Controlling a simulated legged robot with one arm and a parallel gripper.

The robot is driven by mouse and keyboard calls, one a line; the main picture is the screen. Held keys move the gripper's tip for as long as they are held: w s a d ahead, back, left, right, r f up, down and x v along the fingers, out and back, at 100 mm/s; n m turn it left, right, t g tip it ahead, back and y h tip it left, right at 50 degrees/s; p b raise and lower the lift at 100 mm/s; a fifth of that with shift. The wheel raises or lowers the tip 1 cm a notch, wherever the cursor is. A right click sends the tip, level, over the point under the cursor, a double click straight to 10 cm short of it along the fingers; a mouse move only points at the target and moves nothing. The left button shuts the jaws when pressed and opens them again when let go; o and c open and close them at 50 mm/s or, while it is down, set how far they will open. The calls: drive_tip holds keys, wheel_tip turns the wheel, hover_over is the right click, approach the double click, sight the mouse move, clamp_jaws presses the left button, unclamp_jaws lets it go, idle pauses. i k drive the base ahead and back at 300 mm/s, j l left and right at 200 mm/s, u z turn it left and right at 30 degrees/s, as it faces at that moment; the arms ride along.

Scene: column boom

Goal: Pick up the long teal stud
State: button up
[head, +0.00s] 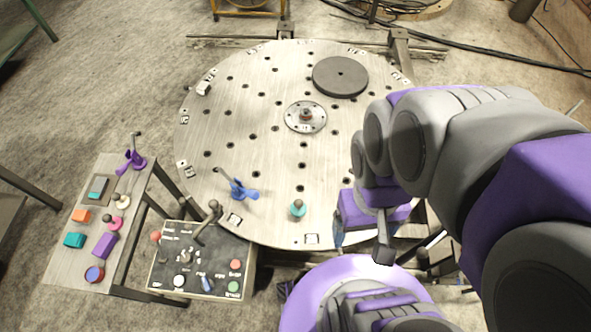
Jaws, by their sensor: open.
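A small teal piece (297,210), which looks like the stud, stands on the round metal table near its front edge. Its top looks darker, and its length is hard to judge from above. My gripper (361,246) is to the right of it and a little nearer to me, over the table's front right edge. The gripper is open, its fingers point down and nothing shows between them. The gripper and the teal piece are apart. My arm hides the right part of the table.
A blue clamp (240,190) stands left of the teal piece. A dark disc (340,77) lies at the back, behind the central hub (306,117). A control box (200,262) with levers is at front left, beside a side table (65,275) with several coloured parts, including a teal block (74,240).

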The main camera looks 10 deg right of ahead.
sight(298, 211)
drive_tip(key=k+j+z, duration=0.2)
drive_tip(key=j, duration=0.15)
drive_tip(key=k+j+z, duration=0.2)
drive_tip(key=j, duration=0.15)
drive_tip(key=k+j+z, duration=0.2)
drive_tip(key=j+z, duration=0.2)
drive_tip(key=j, duration=0.2)
drive_tip(key=k+j+z, duration=0.15)
drive_tip(key=j, duration=0.2)
